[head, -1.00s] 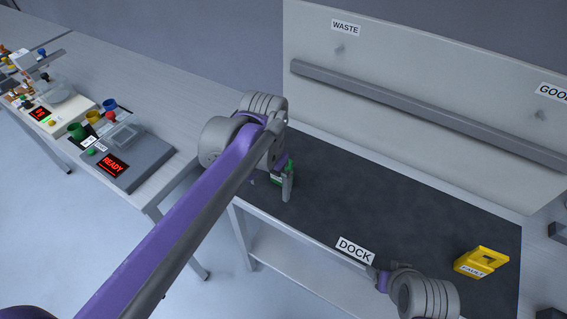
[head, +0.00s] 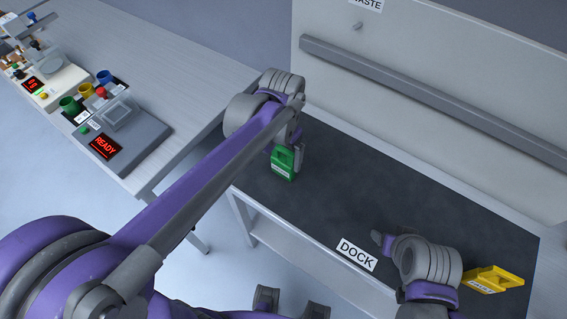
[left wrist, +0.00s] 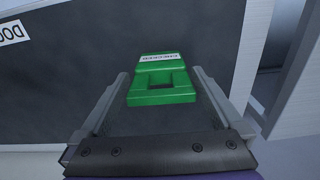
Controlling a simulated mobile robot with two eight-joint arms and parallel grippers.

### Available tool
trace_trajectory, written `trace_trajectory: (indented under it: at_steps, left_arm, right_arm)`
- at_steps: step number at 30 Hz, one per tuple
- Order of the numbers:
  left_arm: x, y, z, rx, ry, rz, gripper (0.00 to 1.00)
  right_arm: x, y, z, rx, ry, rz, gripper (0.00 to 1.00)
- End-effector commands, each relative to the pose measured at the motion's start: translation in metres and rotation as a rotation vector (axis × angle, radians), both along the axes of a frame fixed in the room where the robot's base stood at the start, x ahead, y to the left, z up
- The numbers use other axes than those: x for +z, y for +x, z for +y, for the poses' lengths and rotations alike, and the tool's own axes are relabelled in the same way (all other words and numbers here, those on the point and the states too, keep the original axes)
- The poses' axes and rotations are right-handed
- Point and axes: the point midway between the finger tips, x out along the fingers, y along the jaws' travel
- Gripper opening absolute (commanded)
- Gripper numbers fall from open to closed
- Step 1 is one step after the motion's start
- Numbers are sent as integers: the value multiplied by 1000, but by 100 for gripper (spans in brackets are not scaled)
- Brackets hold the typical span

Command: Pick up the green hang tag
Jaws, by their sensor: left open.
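The green hang tag (head: 283,165) lies on the dark mat at the left end of the dock table. It has a white label and a rectangular opening. My left gripper (head: 295,158) is right at it, partly hidden by my arm. In the left wrist view the tag (left wrist: 162,82) lies between and beyond the open fingers (left wrist: 160,100), with its slotted end nearest me. I cannot tell whether the fingers touch it. My right gripper (head: 384,240) is over the front of the mat near the DOCK label; its jaws are too unclear to judge.
A yellow tag (head: 492,281) lies at the right front of the dark mat (head: 350,180). A pale board (head: 420,60) with a grey rail stands behind. At left, a bench holds a device reading READY (head: 106,147) and coloured cups. The mat's middle is clear.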

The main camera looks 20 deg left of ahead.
Motion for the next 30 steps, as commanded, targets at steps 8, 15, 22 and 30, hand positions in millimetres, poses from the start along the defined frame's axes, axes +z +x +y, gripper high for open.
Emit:
trace_trajectory:
  at_steps: [8, 15, 22, 30]
  left_arm:
    - [-40, 4, -1, 0, 0, 0, 100]
    - [-48, 3, -1, 0, 0, 0, 100]
    - [-48, 3, -1, 0, 0, 0, 77]
    - [-47, 3, -1, 0, 0, 0, 30]
  right_arm:
    - [-1, 0, 0, 0, 0, 0, 66]
    - [-1, 0, 0, 0, 0, 1, 66]
    - [-1, 0, 0, 0, 0, 1, 66]
    - [-1, 0, 0, 0, 0, 1, 66]
